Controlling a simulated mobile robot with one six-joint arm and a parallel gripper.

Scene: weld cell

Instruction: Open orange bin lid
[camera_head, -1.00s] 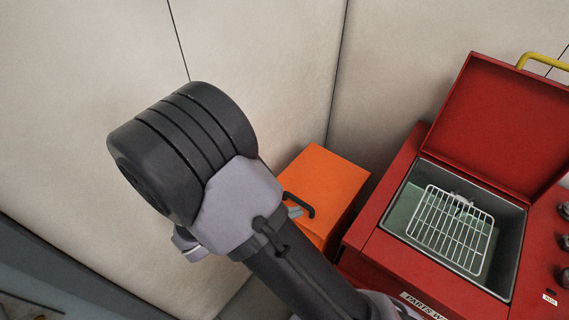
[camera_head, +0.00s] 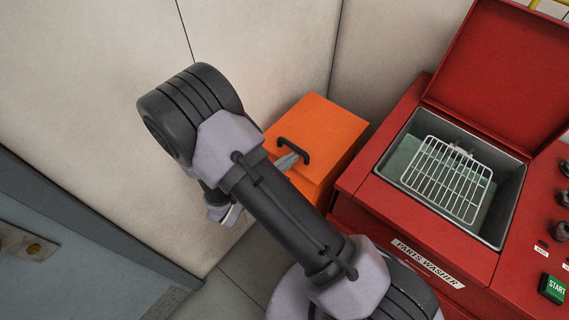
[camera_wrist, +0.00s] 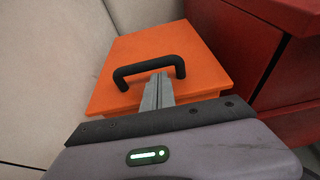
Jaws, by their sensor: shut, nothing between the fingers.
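The orange bin (camera_head: 327,139) stands in the corner between the cream wall and the red parts washer, with its flat lid down. A black bar handle (camera_head: 294,151) is on the lid near its front edge. In the wrist view the orange lid (camera_wrist: 205,60) and the handle (camera_wrist: 149,66) lie straight ahead. My gripper (camera_wrist: 158,78) is shut, and its grey fingertips are at the handle, overlapping the space below the bar. I cannot tell whether they touch it. In the head view my gripper's tips (camera_head: 287,161) show beside the handle; my arm hides the bin's lower left part.
The red parts washer (camera_head: 365,187) stands close on the bin's right, its lid raised and a wire rack (camera_head: 452,180) in its basin. Cream walls (camera_head: 265,60) close off the back and left. A grey surface (camera_head: 60,215) is at lower left.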

